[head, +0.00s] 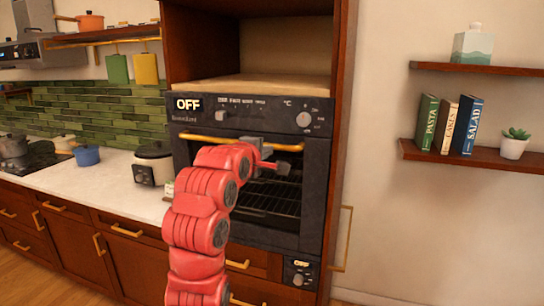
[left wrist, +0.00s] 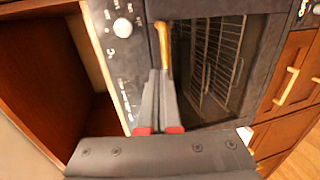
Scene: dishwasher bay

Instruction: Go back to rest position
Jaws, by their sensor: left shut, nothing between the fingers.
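My left gripper (head: 283,168) is in front of the built-in oven (head: 318,190), at the upper right of its glass door. Its two grey fingers (left wrist: 161,74) are together and empty in the left wrist view. The golden oven handle (head: 205,138) runs across the top of the door, and my red arm covers part of it in the head view. In the left wrist view the handle (left wrist: 162,42) lies just beyond the fingertips; I cannot tell if they touch. The oven door looks closed, with racks behind its glass. My right gripper is not in view.
An empty wooden niche (head: 270,84) is above the oven. A white counter (head: 115,172) at left holds a rice cooker (head: 153,163) and a blue pot (head: 87,155). Wall shelves (head: 472,155) with books are at right. The floor at lower left is clear.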

